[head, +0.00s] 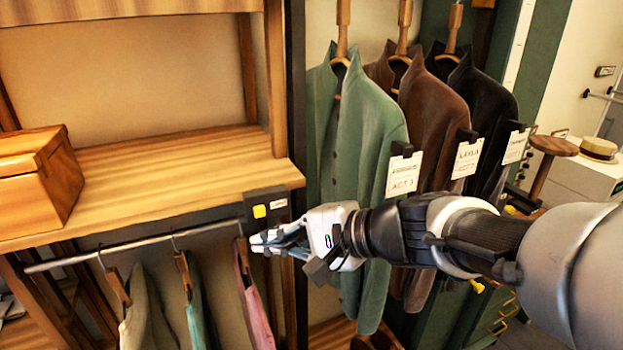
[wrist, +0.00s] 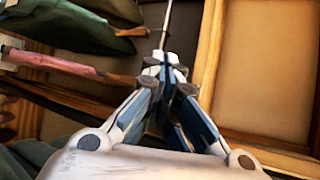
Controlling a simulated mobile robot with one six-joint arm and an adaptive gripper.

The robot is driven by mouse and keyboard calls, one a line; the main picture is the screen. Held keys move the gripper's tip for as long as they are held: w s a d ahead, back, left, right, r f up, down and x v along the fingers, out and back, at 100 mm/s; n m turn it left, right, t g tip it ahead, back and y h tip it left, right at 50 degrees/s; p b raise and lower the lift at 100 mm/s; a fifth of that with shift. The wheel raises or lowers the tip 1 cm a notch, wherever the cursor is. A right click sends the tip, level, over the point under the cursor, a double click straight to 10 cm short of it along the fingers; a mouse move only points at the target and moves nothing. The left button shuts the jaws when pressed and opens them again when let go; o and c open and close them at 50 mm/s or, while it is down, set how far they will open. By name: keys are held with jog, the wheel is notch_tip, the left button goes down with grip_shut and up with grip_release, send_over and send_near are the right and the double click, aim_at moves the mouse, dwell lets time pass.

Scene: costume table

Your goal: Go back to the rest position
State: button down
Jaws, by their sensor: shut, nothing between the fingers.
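My gripper (head: 262,242) is in the middle of the head view, reaching in from the right with its fingers pointing left. It is shut and empty. In the wrist view the shut fingers (wrist: 165,65) point toward the rail (wrist: 167,25). I cannot tell whether the tips touch anything. My arm passes in front of the hanging jackets.
A green jacket (head: 350,150), a brown jacket (head: 432,120) and a black jacket (head: 487,105) hang behind my arm, with tags. Several garments, one pink (head: 257,310), hang from the rail. A wooden box (head: 35,185) sits on the shelf (head: 185,175), which is otherwise clear.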

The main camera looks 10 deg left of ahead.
jog(key=shift+s+d, duration=0.2)
jog(key=shift+s, duration=0.15)
jog(key=s+d+f+n+h+b, duration=0.2)
jog(key=s+d+f+h+b, duration=0.2)
jog(key=d+f+b, duration=0.3)
jog(key=s+d+f+n+h+b, duration=0.3)
jog(key=s+d+f+b, duration=0.4)
jog(key=d+f, duration=0.3)
jog(key=s+d+f+n+h+b, duration=0.2)
jog(key=s+d+f+h+b, duration=0.3)
jog(key=f, duration=0.9)
jog(key=s+d+b, duration=0.1)
jog(key=d+b, duration=0.2)
jog(key=d, duration=0.1)
jog(key=shift+f, duration=0.2)
jog(key=shift+s, duration=0.1)
